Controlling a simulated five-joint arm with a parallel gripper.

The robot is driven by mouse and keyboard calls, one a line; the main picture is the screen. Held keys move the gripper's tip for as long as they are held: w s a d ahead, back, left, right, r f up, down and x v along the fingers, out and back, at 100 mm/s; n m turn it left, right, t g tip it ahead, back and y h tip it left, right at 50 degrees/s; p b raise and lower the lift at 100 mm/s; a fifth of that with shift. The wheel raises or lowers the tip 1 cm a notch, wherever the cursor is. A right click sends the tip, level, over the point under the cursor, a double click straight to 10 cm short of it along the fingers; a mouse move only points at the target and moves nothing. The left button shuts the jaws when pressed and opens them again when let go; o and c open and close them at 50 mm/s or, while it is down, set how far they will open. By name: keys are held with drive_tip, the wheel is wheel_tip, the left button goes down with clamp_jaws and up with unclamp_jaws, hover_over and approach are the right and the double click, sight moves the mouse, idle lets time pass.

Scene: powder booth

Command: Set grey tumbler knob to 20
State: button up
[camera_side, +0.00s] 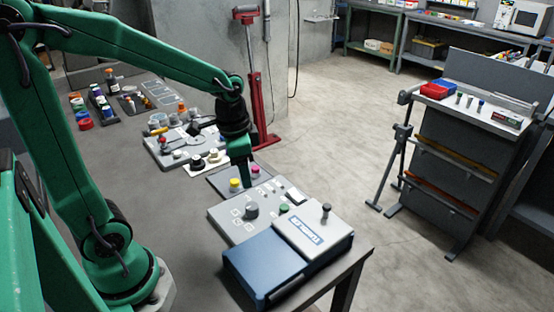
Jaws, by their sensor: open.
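A light grey control panel (222,216) lies on the table, left of a blue and white case. A dark grey round knob (251,211) stands on it, with small pale square markings beside it. The knob's pointer and any numbers are too small to read. My gripper (246,184) points down from the green arm, just above and behind the grey knob. It is apart from the knob and holds nothing that I can see. Its jaws are open, though the gap hardly shows from this side.
A green knob (284,208) and the blue and white case (290,255) are close on the right. A mat with yellow (235,184) and pink (256,171) knobs lies behind. More panels and small parts crowd the table further back; bare tabletop lies left of the grey panel.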

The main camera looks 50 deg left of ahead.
drive_tip(key=m+g, duration=0.2)
hover_over(251, 205)
wheel_tip(251, 205, down, 6)
drive_tip(key=shift+a+f, duration=0.1)
drive_tip(key=shift+f, duration=0.1)
drive_tip(key=shift+f, duration=3.75)
drive_tip(key=c, duration=1)
